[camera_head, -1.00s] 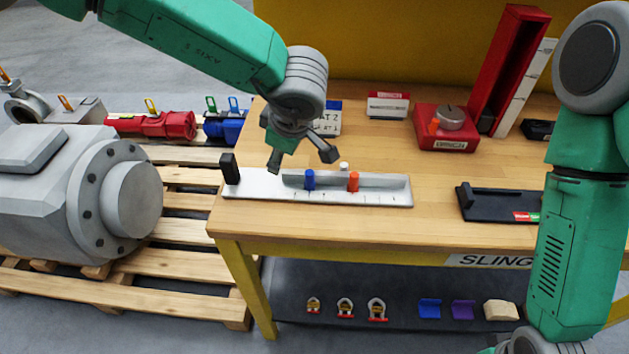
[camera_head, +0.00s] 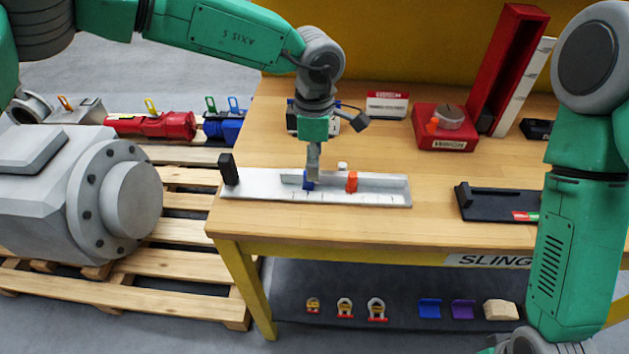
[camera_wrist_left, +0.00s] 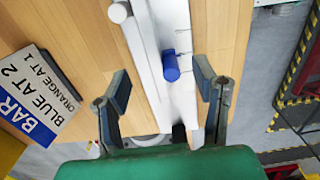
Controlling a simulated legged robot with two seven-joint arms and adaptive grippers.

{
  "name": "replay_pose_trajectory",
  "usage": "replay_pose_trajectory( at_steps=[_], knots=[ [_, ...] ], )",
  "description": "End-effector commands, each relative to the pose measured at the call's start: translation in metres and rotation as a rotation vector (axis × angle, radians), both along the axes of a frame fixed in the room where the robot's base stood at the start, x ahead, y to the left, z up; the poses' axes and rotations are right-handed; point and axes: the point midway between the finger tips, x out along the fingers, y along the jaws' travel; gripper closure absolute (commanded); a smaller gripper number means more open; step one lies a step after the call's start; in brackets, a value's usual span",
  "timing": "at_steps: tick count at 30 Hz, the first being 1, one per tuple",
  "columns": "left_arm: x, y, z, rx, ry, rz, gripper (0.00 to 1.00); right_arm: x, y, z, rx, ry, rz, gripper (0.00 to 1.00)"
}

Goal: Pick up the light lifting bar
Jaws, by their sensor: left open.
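The light lifting bar (camera_head: 385,190) is a long pale grey-white bar lying on the wooden table, with a blue slider, an orange slider and a black upright end piece at its left. In the left wrist view the bar (camera_wrist_left: 170,30) runs up between the fingers, the blue slider (camera_wrist_left: 171,66) near the fingertips. My left gripper (camera_head: 314,163) points down at the bar by the blue slider; in the left wrist view its fingers (camera_wrist_left: 163,86) are open, one on each side. I cannot tell whether they touch it. My right gripper is out of view.
A sign (camera_wrist_left: 38,95) reading "BAR BLUE AT 2 ORANGE AT 1" stands near the bar. A black tray (camera_head: 490,206), a red box with a dial (camera_head: 444,130) and a tall red holder (camera_head: 510,65) are to the right.

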Motion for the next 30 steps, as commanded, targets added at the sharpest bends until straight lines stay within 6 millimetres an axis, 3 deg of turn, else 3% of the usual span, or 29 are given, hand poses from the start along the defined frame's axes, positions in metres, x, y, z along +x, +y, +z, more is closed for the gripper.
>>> replay_pose_trajectory(
  at_steps=[9, 18, 23, 30],
  knots=[
    [-0.002, 0.001, -0.044, 0.001, 0.002, 0.001, 0.46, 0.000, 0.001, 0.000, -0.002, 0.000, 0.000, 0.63],
    [-0.002, 0.000, -0.049, 0.001, 0.000, 0.000, 0.46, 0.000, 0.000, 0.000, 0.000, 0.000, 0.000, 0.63],
    [-0.002, 0.000, -0.049, 0.001, 0.001, 0.000, 1.00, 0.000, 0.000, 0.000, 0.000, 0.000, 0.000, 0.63],
    [-0.001, 0.000, -0.048, -0.001, -0.001, 0.000, 1.00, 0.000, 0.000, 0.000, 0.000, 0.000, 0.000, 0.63]
  ],
)
